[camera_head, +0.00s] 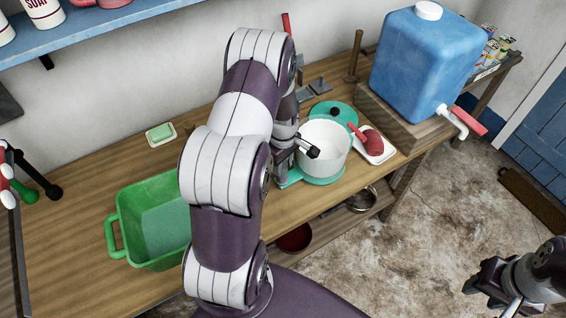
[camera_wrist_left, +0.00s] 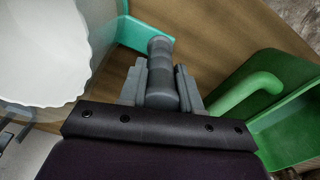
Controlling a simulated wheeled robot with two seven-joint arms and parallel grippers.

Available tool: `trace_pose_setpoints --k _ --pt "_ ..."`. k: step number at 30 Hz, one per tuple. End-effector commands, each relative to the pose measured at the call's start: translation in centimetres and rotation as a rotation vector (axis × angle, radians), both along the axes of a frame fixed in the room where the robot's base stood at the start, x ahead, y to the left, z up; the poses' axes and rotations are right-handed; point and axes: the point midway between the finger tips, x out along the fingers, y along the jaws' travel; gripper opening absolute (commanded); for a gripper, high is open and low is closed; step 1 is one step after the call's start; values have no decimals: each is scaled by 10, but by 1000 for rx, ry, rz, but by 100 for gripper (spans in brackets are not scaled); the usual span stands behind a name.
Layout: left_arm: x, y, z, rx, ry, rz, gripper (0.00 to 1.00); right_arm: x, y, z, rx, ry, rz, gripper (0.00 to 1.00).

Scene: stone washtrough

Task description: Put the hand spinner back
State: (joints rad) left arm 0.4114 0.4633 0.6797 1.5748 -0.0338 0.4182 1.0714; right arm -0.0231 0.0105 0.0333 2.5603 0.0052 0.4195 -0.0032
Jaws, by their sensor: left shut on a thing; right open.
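The hand spinner (camera_head: 337,156) is a white round drum on a teal base, standing near the front edge of the wooden bench. In the left wrist view its scalloped white drum (camera_wrist_left: 42,50) is at the left. My left gripper (camera_head: 283,170) is at the drum's left side, partly hidden by its arm. In the left wrist view my left gripper (camera_wrist_left: 160,92) is shut on a grey rounded handle (camera_wrist_left: 160,62) beside the teal base. My right gripper (camera_head: 490,287) is open and empty, low at the right over the floor.
A green basin (camera_head: 128,208) is left of my arm. A teal lid (camera_head: 342,111) with a dark knob lies behind the drum. A red brush (camera_head: 371,139) on a white tray (camera_head: 386,151) is to its right. A blue water tank (camera_head: 425,60) stands beyond.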

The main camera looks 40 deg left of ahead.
Motion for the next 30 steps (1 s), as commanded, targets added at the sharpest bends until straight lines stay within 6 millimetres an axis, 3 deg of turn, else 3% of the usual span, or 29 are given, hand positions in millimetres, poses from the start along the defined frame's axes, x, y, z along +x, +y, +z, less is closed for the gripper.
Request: trace_pose_setpoints --k 3,14,15,17,25,30 --pt "1 0 -11 2 -4 0 0 0 0 4 0 0 0 43" --pt "2 0 -17 2 -5 0 0 0 0 0 0 0 0 43" --pt "1 0 -17 2 -3 0 39 0 0 0 0 0 0 43" --pt "1 0 -17 2 -3 0 58 0 0 1 0 0 0 43" --pt "1 0 -16 2 -3 0 58 0 0 1 0 0 0 43" --pt "2 0 -2 3 -6 -1 58 0 0 0 0 0 0 43"
